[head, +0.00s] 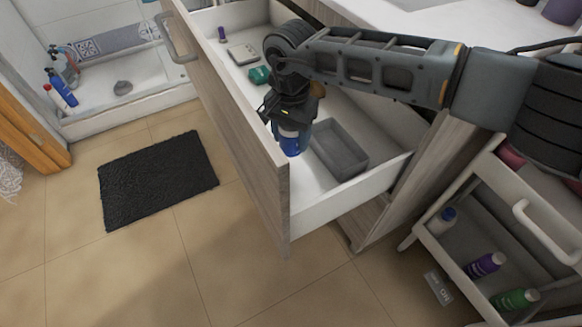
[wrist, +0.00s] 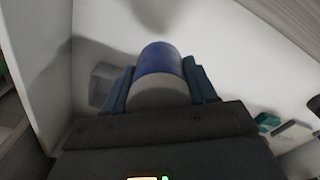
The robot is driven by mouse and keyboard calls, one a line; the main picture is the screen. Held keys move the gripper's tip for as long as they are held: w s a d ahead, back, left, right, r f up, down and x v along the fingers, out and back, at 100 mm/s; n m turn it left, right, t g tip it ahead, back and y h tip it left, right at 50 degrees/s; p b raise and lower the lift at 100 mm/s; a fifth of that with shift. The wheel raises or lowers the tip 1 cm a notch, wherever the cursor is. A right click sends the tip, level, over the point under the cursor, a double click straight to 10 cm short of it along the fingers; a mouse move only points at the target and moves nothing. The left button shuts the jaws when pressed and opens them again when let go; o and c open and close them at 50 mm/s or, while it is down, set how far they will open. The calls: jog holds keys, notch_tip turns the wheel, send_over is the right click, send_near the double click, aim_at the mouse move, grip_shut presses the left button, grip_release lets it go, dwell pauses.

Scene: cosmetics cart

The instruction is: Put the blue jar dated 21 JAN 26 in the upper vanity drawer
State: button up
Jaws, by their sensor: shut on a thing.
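My gripper (head: 291,124) is shut on a blue jar (head: 292,141), held inside the open upper vanity drawer (head: 325,205), near the drawer's front panel. In the wrist view the blue jar (wrist: 161,62) sits between the two fingers of my gripper (wrist: 160,85), with a pale end towards the camera. Any date on the jar cannot be read. Whether the jar touches the drawer floor cannot be told.
A grey tray (head: 340,150) lies in the drawer right of the jar. A green item (head: 259,75), a light flat case (head: 241,54) and a purple bottle (head: 221,34) lie farther back. A cart (head: 463,262) with several bottles stands at lower right.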

jog(key=shift+f+b, duration=2.45)
jog(key=shift+f, duration=1.65)
jog(key=shift+f, duration=0.15)
jog(key=o, duration=1.2)
notch_tip(320, 180, up, 12)
jog(key=p, duration=0.8)
jog(key=shift+p, duration=0.35)
